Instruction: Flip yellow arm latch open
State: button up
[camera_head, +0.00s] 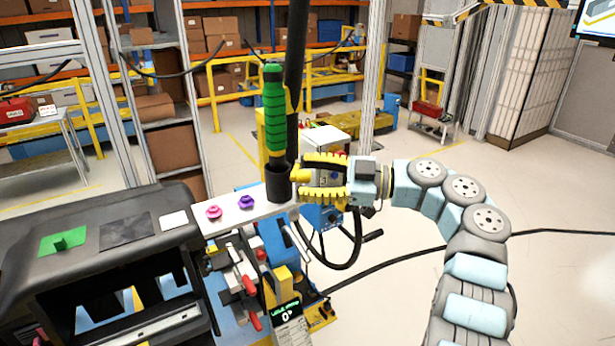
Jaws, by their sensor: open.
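My gripper (301,181) has two dark fingers with yellow ribbed pads. It is open and points left, close beside the dark cup (279,184) at the right end of the light plate. Whether it touches the cup, I cannot tell. No part can be clearly picked out as the yellow arm latch. A yellow block (283,281) stands on the fixture below the plate, among clamps with red handles (249,286). My gripper is above and to the right of this block, apart from it. Part of the fixture is hidden behind the plate.
A green-handled tool (275,110) stands upright in the cup. Pink (214,212) and purple (246,202) knobs sit on the light plate (224,221). A small display (286,312) stands below the fixture. Floor right of my arm is open.

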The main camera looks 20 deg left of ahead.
aim_at(307, 171)
jog(key=shift+r, duration=5.05)
